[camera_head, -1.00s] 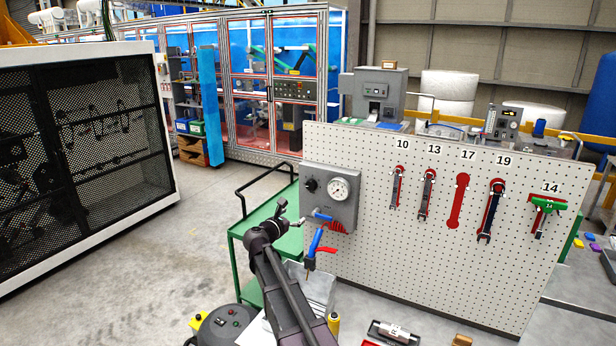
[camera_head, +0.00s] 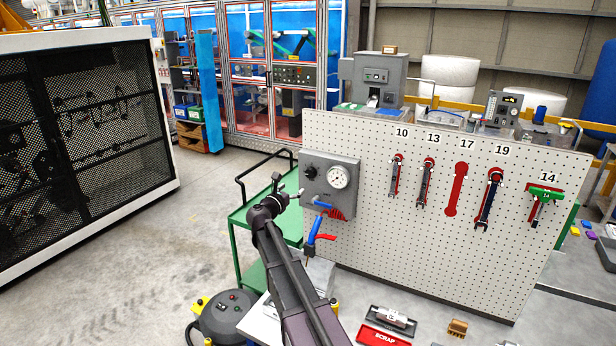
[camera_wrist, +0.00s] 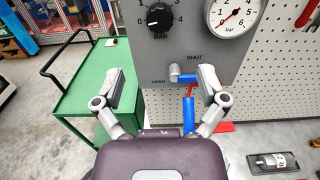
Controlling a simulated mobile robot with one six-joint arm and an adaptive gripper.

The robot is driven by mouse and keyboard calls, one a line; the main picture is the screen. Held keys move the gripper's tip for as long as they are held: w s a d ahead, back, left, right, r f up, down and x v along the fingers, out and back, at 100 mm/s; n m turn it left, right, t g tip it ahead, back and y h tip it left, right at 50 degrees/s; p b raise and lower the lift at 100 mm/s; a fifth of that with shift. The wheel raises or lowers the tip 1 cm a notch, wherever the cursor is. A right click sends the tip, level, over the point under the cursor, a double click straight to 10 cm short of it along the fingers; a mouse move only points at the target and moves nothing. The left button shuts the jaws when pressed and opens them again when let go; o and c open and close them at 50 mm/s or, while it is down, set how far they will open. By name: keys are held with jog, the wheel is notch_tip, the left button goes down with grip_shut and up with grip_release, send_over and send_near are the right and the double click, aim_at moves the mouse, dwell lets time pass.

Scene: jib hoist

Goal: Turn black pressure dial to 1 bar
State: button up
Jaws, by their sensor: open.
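The black pressure dial (camera_wrist: 158,17) is a round knob on the grey panel box, at the top of the wrist view, inside a scale marked in bar. Its white mark appears to point to the lower left, near 0. The dial also shows in the head view (camera_head: 309,172). My gripper (camera_wrist: 162,83) is open and empty, its fingers spread apart below the dial in the picture and not touching it. In the head view my gripper (camera_head: 284,188) is just left of the panel box. The round pressure gauge (camera_wrist: 236,14) is right of the dial; its exact reading is unclear.
A blue-handled valve (camera_wrist: 187,112) with OPEN and SHUT labels is below the dial. A green cart (camera_wrist: 88,82) stands left of the panel. Wrenches hang on the white pegboard (camera_head: 385,240) to the right.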

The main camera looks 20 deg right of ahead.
aim_at(309, 174)
jog(key=x, duration=1.2)
jog(key=shift+a, duration=0.1)
jog(key=c, duration=1.2)
